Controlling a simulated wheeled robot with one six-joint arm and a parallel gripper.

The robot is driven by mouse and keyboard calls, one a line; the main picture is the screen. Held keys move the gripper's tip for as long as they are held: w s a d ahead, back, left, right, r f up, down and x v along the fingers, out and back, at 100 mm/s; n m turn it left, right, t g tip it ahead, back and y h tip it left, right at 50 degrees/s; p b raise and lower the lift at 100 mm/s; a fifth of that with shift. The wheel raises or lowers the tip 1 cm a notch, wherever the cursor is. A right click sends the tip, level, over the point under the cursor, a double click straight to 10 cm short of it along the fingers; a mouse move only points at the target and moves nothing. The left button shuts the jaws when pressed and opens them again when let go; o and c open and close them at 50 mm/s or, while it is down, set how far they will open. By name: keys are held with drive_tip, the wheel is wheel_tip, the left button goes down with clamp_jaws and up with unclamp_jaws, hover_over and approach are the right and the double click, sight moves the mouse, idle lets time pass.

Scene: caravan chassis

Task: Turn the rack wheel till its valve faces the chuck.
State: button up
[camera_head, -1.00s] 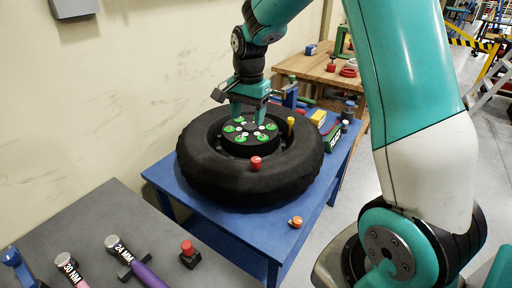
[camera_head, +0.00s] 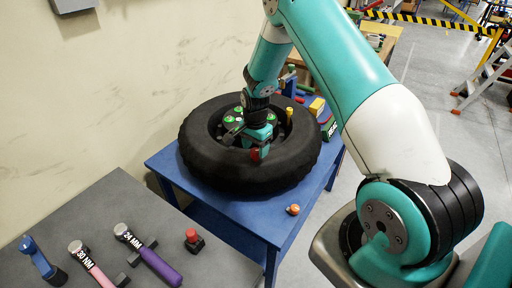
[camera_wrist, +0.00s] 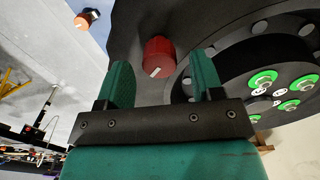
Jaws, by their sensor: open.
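The black rack wheel (camera_head: 208,165) lies flat on a blue stand, with green-ringed bolts on its hub (camera_head: 236,117). A red capped piece, apparently the valve (camera_head: 255,155), stands on the wheel's near side. My gripper (camera_head: 259,146) is open and low over that side, pointing down at the red piece. In the wrist view the red piece (camera_wrist: 158,57) shows between the two green fingers; I cannot tell whether they touch it. A small orange piece (camera_head: 293,209), perhaps the chuck, sits on the stand's near right corner. It also shows in the wrist view (camera_wrist: 84,19).
A yellow peg (camera_head: 289,113) stands at the wheel's right side. A yellow block (camera_head: 317,105) and a green box (camera_head: 328,129) lie behind it. A grey bench (camera_head: 95,215) at the front left carries torque tools and a red-topped piece (camera_head: 192,236). The wall is close on the left.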

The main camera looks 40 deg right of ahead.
drive_tip(key=shift+f, duration=0.9)
drive_tip(key=shift+c, duration=0.4)
clamp_jaws()
drive_tip(key=shift+d, duration=0.15)
